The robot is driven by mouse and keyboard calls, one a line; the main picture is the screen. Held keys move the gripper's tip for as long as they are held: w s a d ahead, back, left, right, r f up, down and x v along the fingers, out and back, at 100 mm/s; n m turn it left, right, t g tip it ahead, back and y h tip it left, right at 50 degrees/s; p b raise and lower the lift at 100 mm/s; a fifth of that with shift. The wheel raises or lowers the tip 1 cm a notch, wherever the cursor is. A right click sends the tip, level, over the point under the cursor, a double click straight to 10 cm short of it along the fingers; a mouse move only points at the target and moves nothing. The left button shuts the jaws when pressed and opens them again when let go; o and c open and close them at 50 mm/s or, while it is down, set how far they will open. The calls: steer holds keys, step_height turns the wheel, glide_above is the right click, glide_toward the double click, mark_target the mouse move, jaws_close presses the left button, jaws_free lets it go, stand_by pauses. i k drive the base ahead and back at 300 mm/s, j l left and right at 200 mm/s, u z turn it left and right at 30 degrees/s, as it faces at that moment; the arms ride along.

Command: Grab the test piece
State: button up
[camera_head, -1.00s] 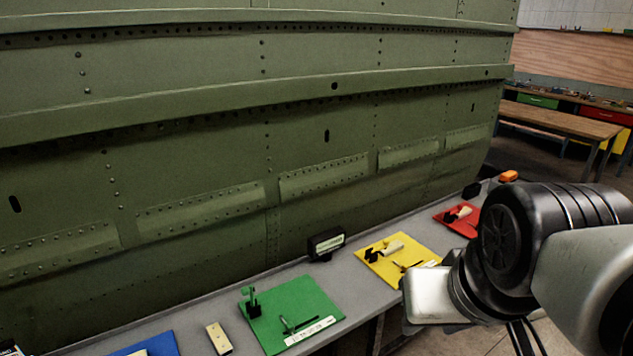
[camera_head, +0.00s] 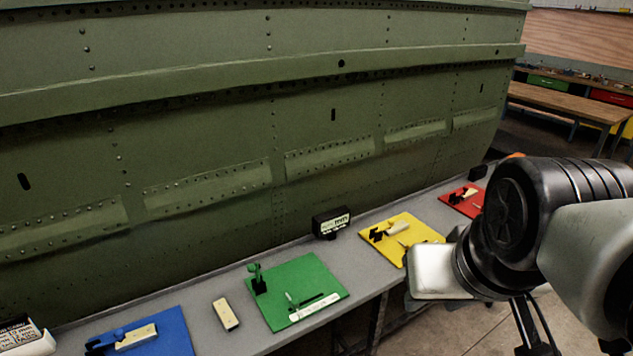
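A small cream block (camera_head: 225,314) lies loose on the grey bench between the blue and green mats. Another cream block (camera_head: 137,337) lies on the blue mat (camera_head: 178,325), beside a blue part. A further pale piece (camera_head: 398,228) lies on the yellow mat (camera_head: 421,229). No label marks any of these as the test piece, so I cannot tell which it is. My arm fills the right side, above the bench's front edge and apart from the blocks. I cannot make out my gripper's fingers in this view.
The grey bench (camera_head: 376,291) runs along a green riveted fuselage panel (camera_head: 200,130). The green mat (camera_head: 322,277) holds a small upright green fixture. A black labelled box (camera_head: 331,223) stands behind, and a red mat (camera_head: 464,208) lies farther right. A white labelled item (camera_head: 22,337) sits at the lower left.

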mark_target(227, 315)
steer(key=u, duration=0.75)
steer(key=i+j+z, duration=0.15)
steer(key=i+j+u, duration=0.25)
steer(key=u, duration=0.3)
steer(key=k+l+u, duration=0.1)
steer(key=i+j+z, duration=0.15)
steer(key=i, duration=0.25)
